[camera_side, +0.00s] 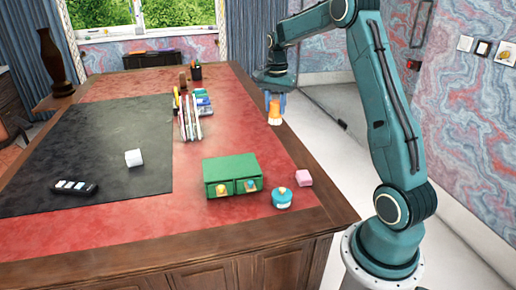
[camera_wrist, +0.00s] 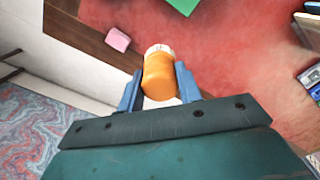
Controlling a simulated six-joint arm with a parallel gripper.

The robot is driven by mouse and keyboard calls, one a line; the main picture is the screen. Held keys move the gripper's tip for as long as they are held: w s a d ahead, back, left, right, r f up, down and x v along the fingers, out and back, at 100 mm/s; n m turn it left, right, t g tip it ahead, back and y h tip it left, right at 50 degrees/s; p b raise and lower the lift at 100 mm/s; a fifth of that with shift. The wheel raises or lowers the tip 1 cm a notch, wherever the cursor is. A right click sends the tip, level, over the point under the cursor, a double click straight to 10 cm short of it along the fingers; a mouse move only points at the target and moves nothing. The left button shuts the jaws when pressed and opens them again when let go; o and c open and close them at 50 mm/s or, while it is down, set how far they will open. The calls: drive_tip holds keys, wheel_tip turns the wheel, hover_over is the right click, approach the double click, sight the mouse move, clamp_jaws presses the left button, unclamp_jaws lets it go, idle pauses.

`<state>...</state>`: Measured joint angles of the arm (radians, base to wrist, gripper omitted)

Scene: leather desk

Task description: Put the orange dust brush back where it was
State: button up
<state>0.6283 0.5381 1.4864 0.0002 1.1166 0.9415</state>
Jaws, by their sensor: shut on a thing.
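The orange dust brush (camera_wrist: 158,77) is held between the two blue fingers of my gripper (camera_wrist: 159,88) in the wrist view. It has an orange body and a pale end that points away from my gripper. In the side view the brush (camera_side: 274,112) hangs below my gripper (camera_side: 275,101), near the right edge of the desk. It appears to be above the surface, apart from other things. I cannot tell its exact height.
A green two-drawer box (camera_side: 231,173) stands near the front of the desk. A turquoise round container (camera_side: 282,199) and a pink block (camera_side: 303,178) sit beside it. Upright folders (camera_side: 190,118) stand left of my gripper. The red surface between folders and box is clear.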

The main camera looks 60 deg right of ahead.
drive_tip(key=shift+s+d+r, duration=0.1)
drive_tip(key=shift+s+d, duration=0.1)
drive_tip(key=shift+s, duration=0.05)
wheel_tip(320, 180, down, 16)
idle(0.6)
drive_tip(key=shift+f, duration=2.05)
drive_tip(key=o, duration=0.9)
drive_tip(key=shift+f, duration=0.15)
